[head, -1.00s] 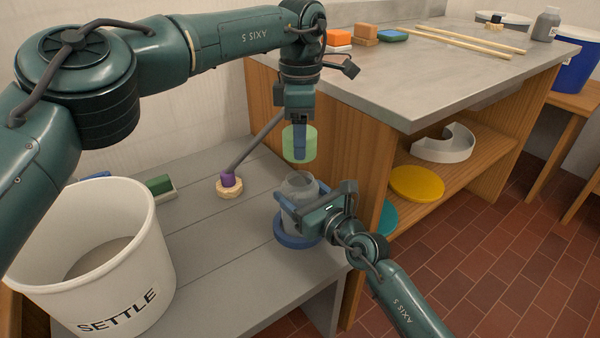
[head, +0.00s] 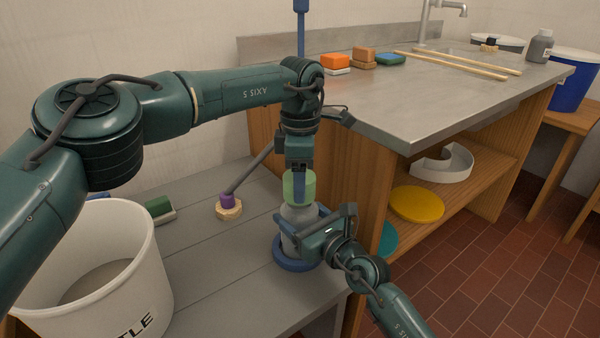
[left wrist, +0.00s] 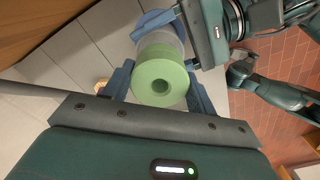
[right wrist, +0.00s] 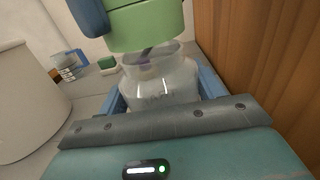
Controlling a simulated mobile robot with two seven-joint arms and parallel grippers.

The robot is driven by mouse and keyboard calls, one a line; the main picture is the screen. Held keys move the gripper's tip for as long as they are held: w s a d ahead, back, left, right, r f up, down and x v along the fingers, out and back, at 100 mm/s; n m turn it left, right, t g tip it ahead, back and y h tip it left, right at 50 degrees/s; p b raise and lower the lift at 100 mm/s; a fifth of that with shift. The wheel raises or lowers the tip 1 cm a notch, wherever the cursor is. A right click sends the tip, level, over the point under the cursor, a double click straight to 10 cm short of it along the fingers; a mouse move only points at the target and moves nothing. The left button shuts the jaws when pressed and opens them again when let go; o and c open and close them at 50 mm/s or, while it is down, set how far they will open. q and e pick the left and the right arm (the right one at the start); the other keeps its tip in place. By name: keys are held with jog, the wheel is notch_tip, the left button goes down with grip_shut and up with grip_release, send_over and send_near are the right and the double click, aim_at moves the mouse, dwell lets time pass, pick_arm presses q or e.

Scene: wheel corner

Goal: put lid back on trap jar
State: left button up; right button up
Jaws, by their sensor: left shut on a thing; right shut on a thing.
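The green lid (head: 306,186) is gripped by my left gripper (head: 298,188), which points down over the jar. In the left wrist view the lid (left wrist: 147,72) is a round disc with a centre hole, between the fingers. The clear grey trap jar (right wrist: 165,88) stands upright, with my right gripper (head: 303,230) shut around its body from the side. The lid (right wrist: 150,28) is at the jar's mouth and hides part of it. Part of the open neck shows below the lid in the right wrist view; I cannot tell whether they touch.
A blue ring (head: 286,266) surrounds the jar's base on the grey bench (head: 215,260). A white bucket (head: 130,290) is at the front left. A wooden cabinet (head: 345,180) is close on the right.

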pick_arm(q)
jog(key=shift+f, duration=0.35)
jog(key=shift+f, duration=0.5)
dwell(0.3)
pick_arm(e)
jog(key=c, duration=0.5)
pick_arm(q)
jog(key=m, duration=0.4)
jog(key=shift+f+m, duration=0.1)
jog(key=shift+m, duration=0.3)
jog(key=m, duration=0.4)
jog(key=shift+m, duration=0.3)
jog(key=m, duration=0.6)
jog(key=shift+m, duration=0.3)
jog(key=m, duration=0.7)
jog(key=shift+m, duration=0.3)
